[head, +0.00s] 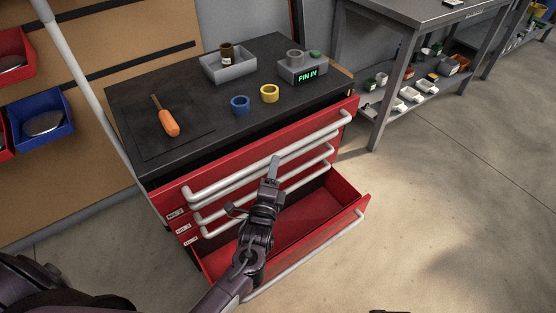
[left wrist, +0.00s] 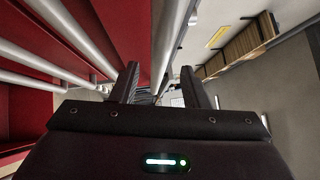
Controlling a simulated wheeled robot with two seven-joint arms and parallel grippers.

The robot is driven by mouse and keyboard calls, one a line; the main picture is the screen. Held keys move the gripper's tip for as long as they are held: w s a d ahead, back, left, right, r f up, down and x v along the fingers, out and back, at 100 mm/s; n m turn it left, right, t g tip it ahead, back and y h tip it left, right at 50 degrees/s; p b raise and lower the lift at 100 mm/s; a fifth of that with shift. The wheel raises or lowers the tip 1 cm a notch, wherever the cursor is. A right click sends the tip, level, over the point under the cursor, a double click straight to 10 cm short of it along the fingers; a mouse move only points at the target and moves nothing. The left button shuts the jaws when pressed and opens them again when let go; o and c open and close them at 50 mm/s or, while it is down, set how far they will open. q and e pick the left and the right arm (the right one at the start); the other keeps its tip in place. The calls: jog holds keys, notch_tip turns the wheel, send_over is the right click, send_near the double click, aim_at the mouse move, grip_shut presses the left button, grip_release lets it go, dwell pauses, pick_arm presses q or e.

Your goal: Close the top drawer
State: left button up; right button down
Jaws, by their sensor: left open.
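The red tool chest (head: 160,203) has a black top and several drawers with long silver handles. The top drawer (head: 334,108) stands out a little from the chest, with a dark gap behind its red front. Its handle (head: 225,178) runs across the front. My left gripper (head: 274,163) is in front of the upper handles, fingers pointing toward the chest. In the left wrist view its fingers (left wrist: 160,85) are apart, with a silver bar (left wrist: 166,35) running down toward the space between them. Whether they touch it is unclear. My right gripper is out of view.
The bottom drawer (head: 345,205) is pulled far out, below my left arm. Floor at right is clear.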

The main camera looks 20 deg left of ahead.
pick_arm(q)
jog(key=shift+w+a+r, duration=0.1)
jog(key=shift+w, duration=0.85)
jog(key=shift+w+a+r, duration=0.1)
jog(key=shift+w, duration=0.85)
grip_shut()
